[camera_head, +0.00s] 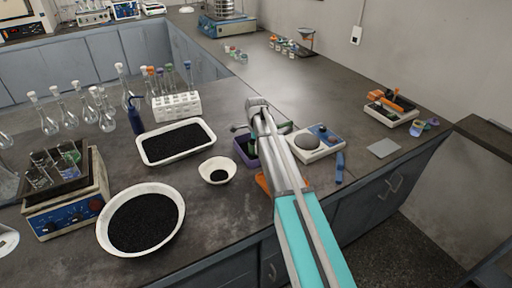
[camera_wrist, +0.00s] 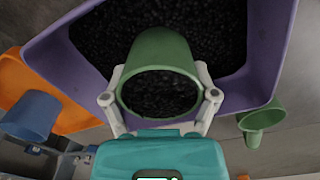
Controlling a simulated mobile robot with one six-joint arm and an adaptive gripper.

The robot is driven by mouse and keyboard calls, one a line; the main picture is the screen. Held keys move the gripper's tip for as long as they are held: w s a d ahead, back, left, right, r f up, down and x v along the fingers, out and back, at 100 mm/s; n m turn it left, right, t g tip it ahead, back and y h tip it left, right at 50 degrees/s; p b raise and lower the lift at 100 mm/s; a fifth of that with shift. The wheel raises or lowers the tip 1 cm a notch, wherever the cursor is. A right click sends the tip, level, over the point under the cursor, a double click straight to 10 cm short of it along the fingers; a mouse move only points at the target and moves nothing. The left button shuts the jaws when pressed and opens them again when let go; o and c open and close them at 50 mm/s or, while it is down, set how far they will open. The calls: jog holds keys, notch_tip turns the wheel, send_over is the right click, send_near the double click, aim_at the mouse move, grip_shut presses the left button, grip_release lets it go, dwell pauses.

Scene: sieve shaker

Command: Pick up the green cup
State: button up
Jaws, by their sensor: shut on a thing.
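The green cup (camera_wrist: 160,50) is in the middle of the wrist view, between the two fingers of my gripper (camera_wrist: 160,98). My gripper is shut on it. Dark granules show inside the cup. The cup is over the purple tray (camera_wrist: 262,50), which holds dark granules; I cannot tell whether it touches them. In the head view my arm covers most of the purple tray (camera_head: 241,150) and a bit of green shows beside the arm.
An orange tray (camera_wrist: 75,112) with a blue cup (camera_wrist: 30,115) lies to the left in the wrist view. A green funnel (camera_wrist: 257,122) is to the right. In the head view a balance (camera_head: 316,150) stands right of my arm, and a small white bowl (camera_head: 216,165) stands left.

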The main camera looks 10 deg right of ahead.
jog(key=shift+r+p, duration=1.1)
jog(key=shift+r, duration=0.15)
jog(key=s+a+r+p, duration=0.3)
jog(key=s+r+p, duration=0.7)
jog(key=s, duration=0.3)
jog(key=shift+s+r, duration=0.15)
jog(key=shift+s, duration=0.15)
